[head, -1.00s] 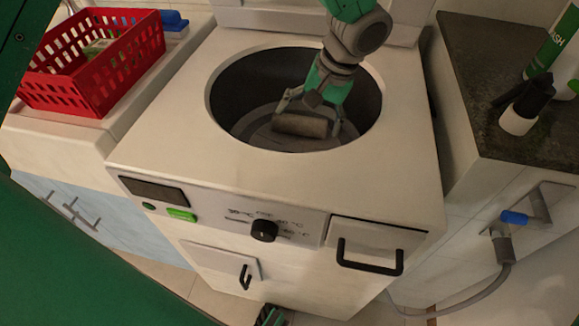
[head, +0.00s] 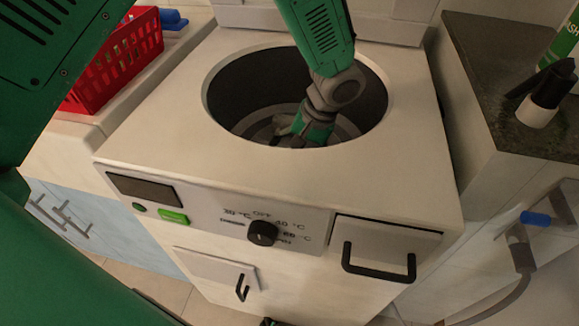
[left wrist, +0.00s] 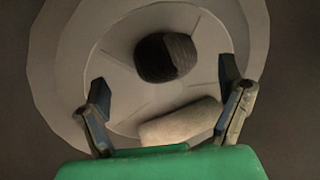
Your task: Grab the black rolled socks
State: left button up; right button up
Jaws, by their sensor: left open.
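The black rolled socks (left wrist: 158,58) lie in the washer drum (left wrist: 88,40), ahead of my left gripper and roughly between the directions of its fingertips. They do not show in the head view. My left gripper (head: 290,128) reaches down into the drum from above; it also shows in the left wrist view (left wrist: 164,88), its two fingers spread. A pale greyish roll (left wrist: 180,122) lies close to the palm, between the finger bases; I cannot tell whether it touches the gripper. In the head view my arm hides part of the drum floor.
The round drum opening (head: 215,95) surrounds my arm, with a white machine top (head: 160,120) around it. A red basket (head: 125,55) stands on the left counter. A dark counter (head: 480,70) with a white-and-black container (head: 540,105) is at the right.

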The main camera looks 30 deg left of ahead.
pick_arm(q)
jog(key=x, duration=0.2)
jog(key=b+x, duration=0.1)
jog(key=x, duration=0.1)
jog(key=shift+w, duration=0.25)
jog(key=shift+a+f, duration=0.3)
jog(key=shift+f, duration=0.15)
jog(key=c, duration=1.3)
jog(key=shift+r, duration=0.15)
